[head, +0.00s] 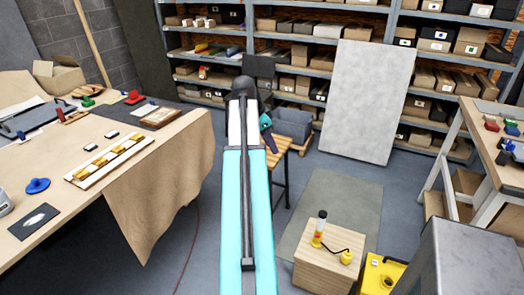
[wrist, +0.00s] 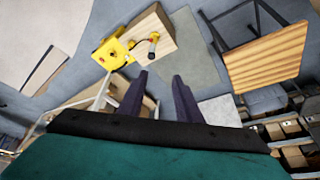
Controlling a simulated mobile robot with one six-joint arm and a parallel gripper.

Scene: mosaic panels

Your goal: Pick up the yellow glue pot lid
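A small wooden crate (head: 318,275) stands on the floor at the lower right of the head view. On it are an upright bottle-like pot (head: 317,240) with a black top and yellow base, and a small round yellow piece (head: 346,257) joined by a dark curved line. I cannot tell for certain which yellow part is the glue pot lid. The wrist view shows the crate (wrist: 168,42) and black-topped pot (wrist: 153,38) beyond my fingers. My gripper (wrist: 160,76) is open and empty, its dark purple fingers apart. In the head view my gripper (head: 270,142) is well above and left of the crate.
A yellow box (head: 372,272) stands right of the crate, beside a grey metal cabinet (head: 470,262). A wooden stool (head: 277,157) is near my gripper. A cloth-covered table (head: 150,185) is at left, a workbench (head: 485,145) at right. Grey floor lies between.

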